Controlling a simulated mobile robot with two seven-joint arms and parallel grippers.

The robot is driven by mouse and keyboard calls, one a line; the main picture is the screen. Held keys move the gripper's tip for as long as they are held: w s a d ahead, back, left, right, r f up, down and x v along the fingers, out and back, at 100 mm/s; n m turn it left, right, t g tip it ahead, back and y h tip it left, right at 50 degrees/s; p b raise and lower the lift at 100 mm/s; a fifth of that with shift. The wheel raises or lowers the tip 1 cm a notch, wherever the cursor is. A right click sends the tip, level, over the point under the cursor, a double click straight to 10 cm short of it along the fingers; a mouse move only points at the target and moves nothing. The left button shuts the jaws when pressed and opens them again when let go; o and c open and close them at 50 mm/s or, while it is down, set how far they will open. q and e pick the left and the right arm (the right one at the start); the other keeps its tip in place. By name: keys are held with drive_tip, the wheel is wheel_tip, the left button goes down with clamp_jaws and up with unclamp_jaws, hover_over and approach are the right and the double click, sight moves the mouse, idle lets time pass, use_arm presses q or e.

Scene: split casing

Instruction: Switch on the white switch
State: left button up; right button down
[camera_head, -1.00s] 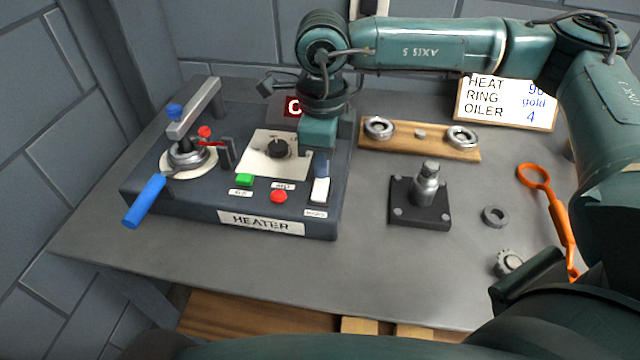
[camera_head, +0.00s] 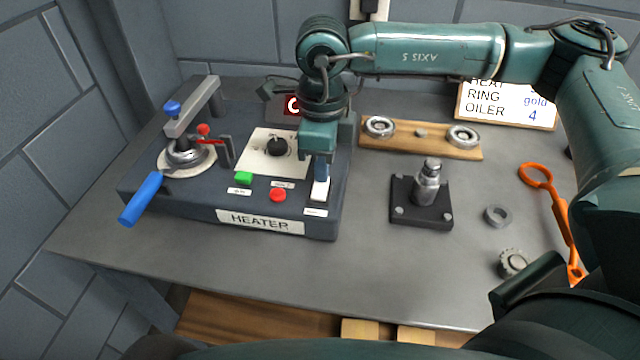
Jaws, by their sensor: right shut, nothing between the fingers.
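The white switch (camera_head: 319,190) stands at the front right corner of the dark heater box (camera_head: 190,205), above a small label. My right gripper (camera_head: 321,176) points down at it from above. Its fingers are shut and empty, and their tips are at the switch's upper part, seemingly touching it. The fingers hide the back part of the switch, so I cannot tell which way it is tipped. My left gripper is not in view.
A green button (camera_head: 243,178), a red button (camera_head: 278,195) and a black dial (camera_head: 277,147) sit left of the switch. A blue-handled lever (camera_head: 142,200) is further left. A post on a black base (camera_head: 421,205) stands to the right.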

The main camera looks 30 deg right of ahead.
drive_tip(key=shift+f+b, duration=0.3)
drive_tip(key=shift+f, duration=0.05)
drive_tip(key=shift+r, duration=0.1)
drive_tip(key=shift+r+p, duration=1.95)
drive_tip(key=shift+r, duration=1.55)
